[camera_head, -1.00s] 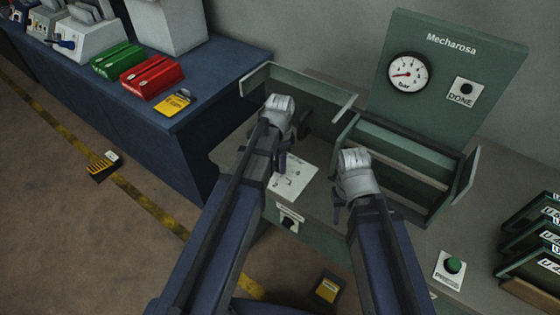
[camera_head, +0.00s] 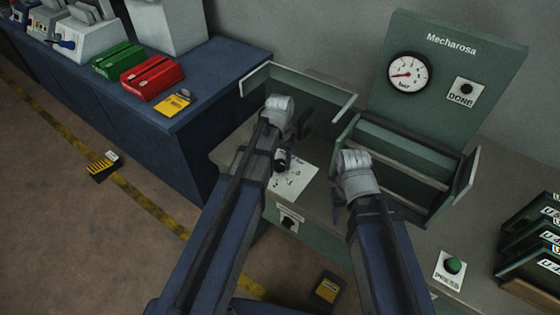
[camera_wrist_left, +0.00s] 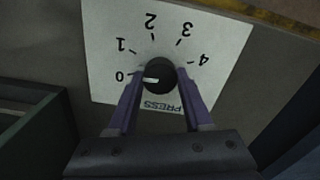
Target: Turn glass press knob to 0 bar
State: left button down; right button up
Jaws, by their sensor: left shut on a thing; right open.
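The black press knob (camera_wrist_left: 160,76) sits on a white dial plate (camera_wrist_left: 108,50) marked 0 to 4 and PRESS. Its white pointer line points left, towards the 0 mark. My left gripper (camera_wrist_left: 158,92) is shut on the knob, one finger at each side. In the head view, my left gripper (camera_head: 282,160) is over the dial plate (camera_head: 303,176), and the knob is hidden. The round bar gauge (camera_head: 408,73) has a red needle pointing left, slightly down. My right gripper (camera_head: 341,203) is open and apart from the plate, to its right.
A green frame fixture (camera_head: 438,160) stands behind my right gripper. A green PRESS button (camera_head: 453,265) is at front right, and a DONE button (camera_head: 466,89) is on the back panel. Red (camera_head: 153,77) and green (camera_head: 118,60) boxes lie on the blue bench.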

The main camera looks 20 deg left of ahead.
aim_at(280, 163)
pick_arm(q)
jog(key=shift+n, duration=2.1)
jog(key=shift+c, duration=1.5)
grip_release()
jog(key=shift+r, duration=0.1)
pick_arm(e)
jog(key=shift+r, duration=0.1)
pick_arm(q)
notch_tip(280, 163, up, 8)
jog(key=p, duration=0.8)
pick_arm(e)
notch_tip(280, 163, up, 8)
jog(key=shift+f, duration=0.2)
pick_arm(q)
jog(key=shift+f, duration=0.25)
